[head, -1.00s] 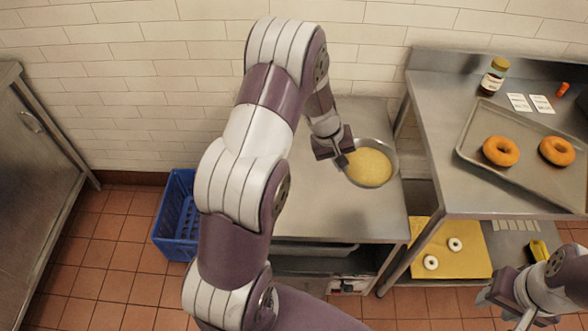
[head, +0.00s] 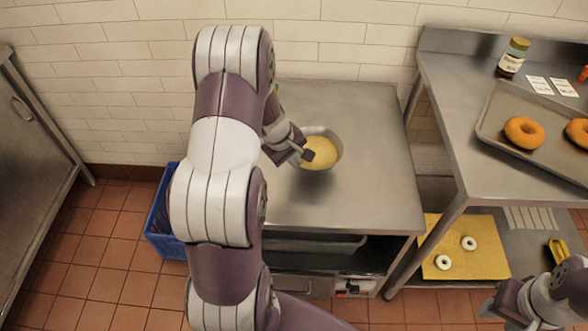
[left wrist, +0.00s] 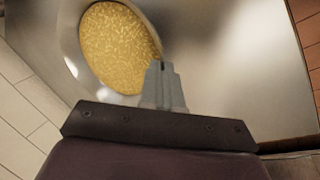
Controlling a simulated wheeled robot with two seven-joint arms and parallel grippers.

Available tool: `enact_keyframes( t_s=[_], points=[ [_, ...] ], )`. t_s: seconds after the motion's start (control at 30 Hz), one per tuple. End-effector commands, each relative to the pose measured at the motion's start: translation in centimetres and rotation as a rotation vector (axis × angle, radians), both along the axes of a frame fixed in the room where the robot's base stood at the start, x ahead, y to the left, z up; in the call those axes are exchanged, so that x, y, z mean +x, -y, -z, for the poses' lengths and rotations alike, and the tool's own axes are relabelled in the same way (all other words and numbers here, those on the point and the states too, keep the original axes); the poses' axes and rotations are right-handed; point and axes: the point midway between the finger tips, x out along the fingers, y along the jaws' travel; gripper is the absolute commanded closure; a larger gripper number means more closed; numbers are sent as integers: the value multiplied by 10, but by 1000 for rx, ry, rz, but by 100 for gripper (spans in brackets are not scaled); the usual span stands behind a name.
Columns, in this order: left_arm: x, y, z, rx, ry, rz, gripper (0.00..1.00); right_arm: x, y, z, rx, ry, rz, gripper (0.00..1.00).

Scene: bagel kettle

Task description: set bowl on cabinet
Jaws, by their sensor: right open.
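The metal bowl (head: 337,143), filled with yellow grainy food, is over the middle back of the steel cabinet top (head: 365,205). A dark shadow below it suggests a small gap, but contact is hard to judge. My left gripper (head: 307,155) is shut on the bowl's left rim. In the left wrist view, the bowl (left wrist: 72,55) lies beyond the gripper finger (left wrist: 163,88), which overlaps its rim. The bowl looks about level. My right gripper (head: 490,306) is open and empty at the lower right, away from the bowl.
A steel table (head: 450,130) on the right holds a tray (head: 487,125) of bagels and a jar (head: 513,58). A yellow board (head: 465,255) with two white rings is below. A blue crate (head: 160,225) stands left of the cabinet. The cabinet top's front and right are clear.

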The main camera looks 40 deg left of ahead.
Motion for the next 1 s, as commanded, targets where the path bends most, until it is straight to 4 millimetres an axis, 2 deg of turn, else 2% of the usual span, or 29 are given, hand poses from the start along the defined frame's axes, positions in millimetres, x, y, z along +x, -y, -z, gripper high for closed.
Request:
enact_keyframes(
  t_s=[0.03, 0.13, 0.53, 0.6, 0.63, 0.87, 1.0],
  points=[
    [-1, 0, 14, -2, -3, -1, 100, 0, 0, 7, 0, 0, 0, 59],
    [0, 0, 29, -1, -1, -2, 100, 0, 0, 12, 0, 0, 0, 59],
    [0, 0, 36, 0, 0, -1, 100, 0, 0, 15, 0, 0, 0, 59],
    [-1, 1, 35, -1, -3, 0, 74, 0, 0, 13, 0, 0, 0, 59],
    [0, 1, 35, -1, -3, 0, 72, 0, 0, 13, 0, 0, 0, 59],
    [0, 1, 34, -1, -3, 0, 72, 0, 0, 13, 0, 0, 0, 59],
    [-3, -1, 21, 0, -1, 0, 72, 0, 0, 6, 0, 0, 0, 59]
  ],
)
